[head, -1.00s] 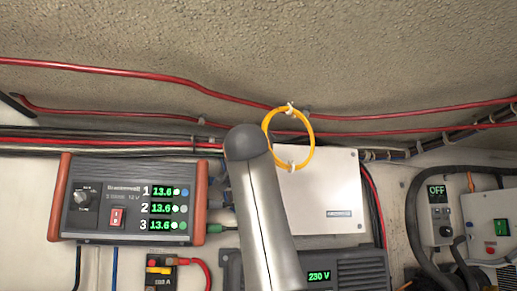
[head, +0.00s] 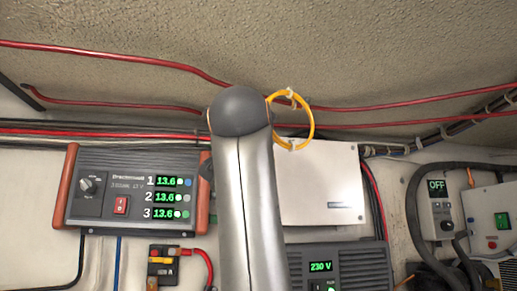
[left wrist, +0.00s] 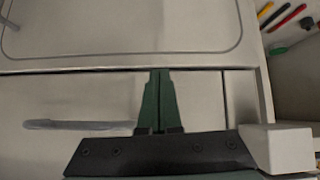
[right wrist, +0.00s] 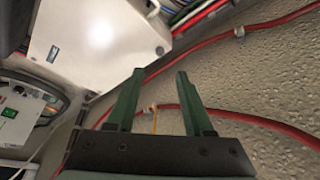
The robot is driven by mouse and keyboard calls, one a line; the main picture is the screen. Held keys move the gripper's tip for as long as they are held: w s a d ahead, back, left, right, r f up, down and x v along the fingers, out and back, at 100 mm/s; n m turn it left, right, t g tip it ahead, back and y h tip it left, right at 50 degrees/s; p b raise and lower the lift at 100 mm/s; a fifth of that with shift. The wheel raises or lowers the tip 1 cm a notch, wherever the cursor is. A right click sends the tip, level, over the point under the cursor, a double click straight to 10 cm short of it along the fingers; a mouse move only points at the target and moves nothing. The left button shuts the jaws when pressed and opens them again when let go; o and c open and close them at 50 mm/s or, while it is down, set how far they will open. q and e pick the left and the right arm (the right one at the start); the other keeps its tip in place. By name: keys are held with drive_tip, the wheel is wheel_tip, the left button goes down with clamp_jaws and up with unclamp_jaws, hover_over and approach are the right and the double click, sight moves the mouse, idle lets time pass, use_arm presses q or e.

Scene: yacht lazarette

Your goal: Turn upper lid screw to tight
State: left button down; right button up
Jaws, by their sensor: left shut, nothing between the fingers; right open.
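The white box (head: 325,185) with a flat lid hangs on the wall in the middle of the head view. My arm hides its left part. My left gripper (left wrist: 157,75) is shut and empty over a pale panel (left wrist: 100,95). Neither gripper shows in the head view.
A yellow ring (head: 313,125) hangs from the red cable (head: 400,105) near the box's top. The charger (head: 120,190) is left of the box, the 230 V unit (head: 345,268) below it. Cables run close to the box. A grey handle (left wrist: 75,125) lies on the pale panel.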

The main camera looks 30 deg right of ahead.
drive_tip(key=v, duration=0.2)
drive_tip(key=shift+s+a, duration=0.15)
drive_tip(key=shift+s, duration=0.15)
idle(0.4)
